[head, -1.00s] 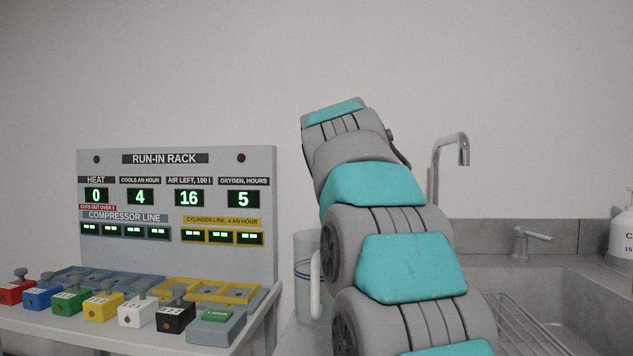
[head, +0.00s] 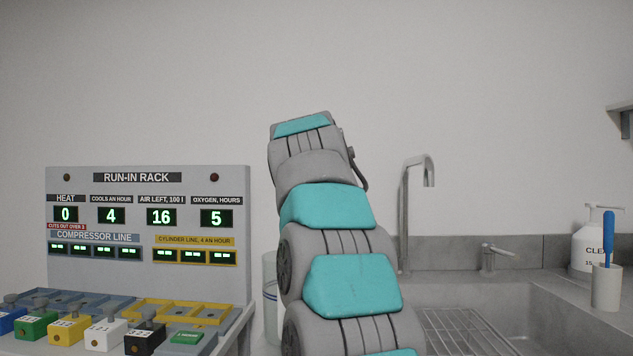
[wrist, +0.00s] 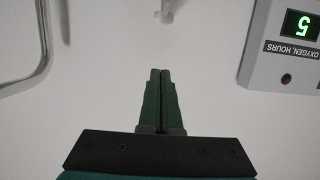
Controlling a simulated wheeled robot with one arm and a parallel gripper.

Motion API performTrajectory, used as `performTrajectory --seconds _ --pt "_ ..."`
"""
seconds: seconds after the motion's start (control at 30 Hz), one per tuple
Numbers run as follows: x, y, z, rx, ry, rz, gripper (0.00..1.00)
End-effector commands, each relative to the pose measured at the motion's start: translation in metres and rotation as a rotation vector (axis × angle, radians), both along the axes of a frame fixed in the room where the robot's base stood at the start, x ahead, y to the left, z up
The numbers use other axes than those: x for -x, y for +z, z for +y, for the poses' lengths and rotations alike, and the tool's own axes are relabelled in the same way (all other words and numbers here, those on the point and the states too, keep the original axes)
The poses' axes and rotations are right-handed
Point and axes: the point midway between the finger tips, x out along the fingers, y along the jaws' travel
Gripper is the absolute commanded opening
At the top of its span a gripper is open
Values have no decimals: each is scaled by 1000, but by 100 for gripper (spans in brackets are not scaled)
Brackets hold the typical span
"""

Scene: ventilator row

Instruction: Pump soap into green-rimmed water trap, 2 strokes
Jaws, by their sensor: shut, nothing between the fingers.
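In the head view a white pump bottle (head: 597,236), lettered "CLE…", stands at the far right beyond the sink; it looks like the soap pump. I see no green-rimmed water trap in either view. My gripper (wrist: 160,72) shows in the wrist view with its two dark green fingers together, shut and empty in front of a pale wall. In the head view my arm rises through the middle and its fingers are hidden. The gripper is far from the bottle.
A sink (head: 500,305) with a tap (head: 410,200) lies right of my arm. A cup with a blue-handled brush (head: 606,285) stands before the bottle. The run-in rack (head: 150,215) with coloured blocks is left. A clear jug (head: 270,290) is partly hidden behind my arm.

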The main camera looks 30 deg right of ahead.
Motion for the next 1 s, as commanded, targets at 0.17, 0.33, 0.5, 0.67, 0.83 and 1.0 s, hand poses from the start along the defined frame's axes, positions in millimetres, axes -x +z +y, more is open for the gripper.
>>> performTrajectory --seconds 0.17,0.33,0.5,0.67,0.83,1.0 --pt "-20 -4 -15 -1 -1 4 0" --pt "-45 -11 -34 -1 -1 4 0" --pt "-66 -17 -50 -1 -1 4 0" --pt "-67 -41 -51 0 0 2 0" --pt "-67 -60 -51 0 -1 2 0" --pt "-67 -62 -51 0 0 0 0"
